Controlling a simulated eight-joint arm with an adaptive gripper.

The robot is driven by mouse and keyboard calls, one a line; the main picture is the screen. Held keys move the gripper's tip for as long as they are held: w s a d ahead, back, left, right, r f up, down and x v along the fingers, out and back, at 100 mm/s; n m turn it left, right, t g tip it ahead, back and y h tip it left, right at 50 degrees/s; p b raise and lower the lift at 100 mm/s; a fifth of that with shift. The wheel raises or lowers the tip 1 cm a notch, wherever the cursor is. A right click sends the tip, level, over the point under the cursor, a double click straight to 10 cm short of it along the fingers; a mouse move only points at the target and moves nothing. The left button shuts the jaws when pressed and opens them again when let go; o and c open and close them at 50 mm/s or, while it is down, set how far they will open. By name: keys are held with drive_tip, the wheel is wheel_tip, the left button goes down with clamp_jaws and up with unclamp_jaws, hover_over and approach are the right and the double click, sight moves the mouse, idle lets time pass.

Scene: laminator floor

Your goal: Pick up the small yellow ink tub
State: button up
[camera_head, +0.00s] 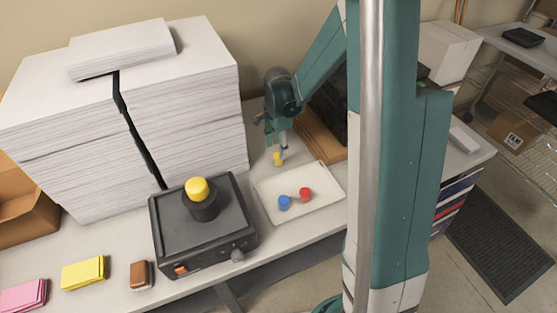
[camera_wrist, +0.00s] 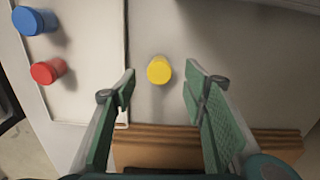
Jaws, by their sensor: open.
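The small yellow ink tub (camera_wrist: 159,70) stands on the table in the wrist view, beyond and between my open fingertips. In the head view the yellow tub (camera_head: 277,158) shows just under my gripper (camera_head: 276,145), behind the tray. In the wrist view my gripper (camera_wrist: 160,85) is open, one finger on each side of the tub's line, with nothing between the pads. I cannot tell the exact gap between the fingertips and the tub.
A white tray (camera_head: 266,205) holds a blue tub (camera_head: 284,202) and a red tub (camera_head: 305,194). A black machine (camera_head: 165,235) with a yellow-topped black cylinder (camera_head: 197,189) stands left of it. Paper stacks (camera_head: 60,150) rise at the back left. A brown board (camera_head: 322,138) lies right of the tub.

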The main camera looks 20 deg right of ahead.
sight(278, 159)
drive_tip(key=shift+f, duration=0.35)
drive_tip(key=shift+f, duration=0.15)
drive_tip(key=shift+d+f, duration=0.1)
drive_tip(key=shift+f, duration=2.35)
drive_tip(key=c, duration=1)
